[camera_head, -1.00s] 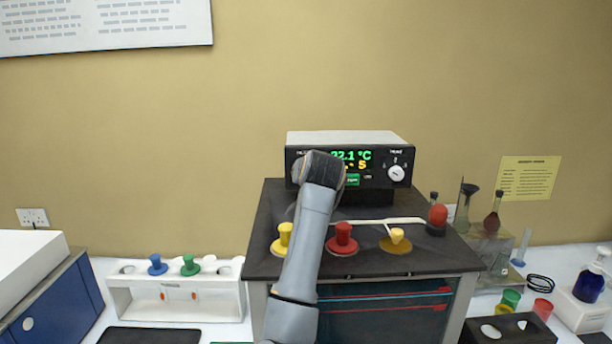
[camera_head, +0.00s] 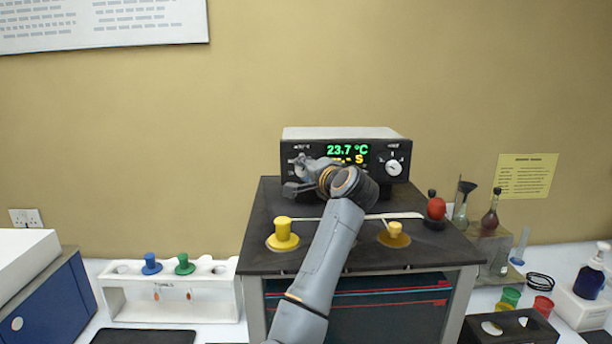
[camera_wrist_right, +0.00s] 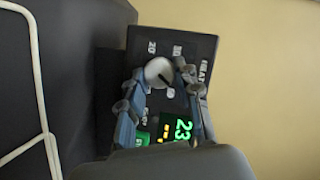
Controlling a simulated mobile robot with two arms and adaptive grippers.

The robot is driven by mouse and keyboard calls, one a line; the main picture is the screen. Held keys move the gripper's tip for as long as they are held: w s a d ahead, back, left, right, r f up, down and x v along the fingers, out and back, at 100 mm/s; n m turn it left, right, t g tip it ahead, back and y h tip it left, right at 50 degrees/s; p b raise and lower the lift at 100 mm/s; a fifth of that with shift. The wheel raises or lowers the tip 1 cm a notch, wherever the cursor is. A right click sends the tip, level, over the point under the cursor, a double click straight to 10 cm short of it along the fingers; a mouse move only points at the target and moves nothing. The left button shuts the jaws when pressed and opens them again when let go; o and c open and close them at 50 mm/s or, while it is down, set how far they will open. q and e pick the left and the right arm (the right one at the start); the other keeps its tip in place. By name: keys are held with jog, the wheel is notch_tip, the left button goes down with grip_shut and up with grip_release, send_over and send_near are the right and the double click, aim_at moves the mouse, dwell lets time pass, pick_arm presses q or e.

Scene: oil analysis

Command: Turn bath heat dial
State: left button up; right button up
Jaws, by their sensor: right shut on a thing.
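The bath control unit (camera_head: 340,133) is a black-fronted box with a pale top, standing on the dark bath lid. Its green display (camera_head: 347,150) reads 23.7 °C. The heat dial (camera_wrist_right: 158,73) is a round pale knob with a dark pointer line, beside printed numbers and the word HEAT. My right gripper (camera_head: 297,176) is at the left part of the panel and hides this dial in the head view. In the right wrist view its fingers (camera_wrist_right: 160,80) are shut on the dial from both sides. My left gripper is in no view.
Yellow stoppers (camera_head: 283,233) (camera_head: 396,234) sit in the bath lid (camera_head: 262,205). A second white dial (camera_head: 393,167) is on the panel's right. A red-bulbed item (camera_head: 436,207) and flasks (camera_head: 490,222) stand at the right.

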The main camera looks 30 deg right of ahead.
jog(key=m+t+b, duration=0.1)
jog(key=m, duration=0.2)
jog(key=shift+r+m+t+b, duration=0.1)
jog(key=shift+m+t+b, duration=0.3)
jog(key=shift+r, duration=0.15)
dwell(0.3)
jog(key=o, duration=0.9)
jog(key=shift+o, duration=1.2)
jog(key=shift+w, duration=0.2)
jog(key=shift+w+a+f, duration=0.1)
jog(key=shift+w+f, duration=0.15)
jog(key=shift+f, duration=0.1)
jog(key=shift+s, duration=0.6)
jog(key=s+a, duration=0.2)
jog(key=s, duration=0.8)
jog(key=shift+s, duration=0.35)
jog(key=shift+d, duration=0.1)
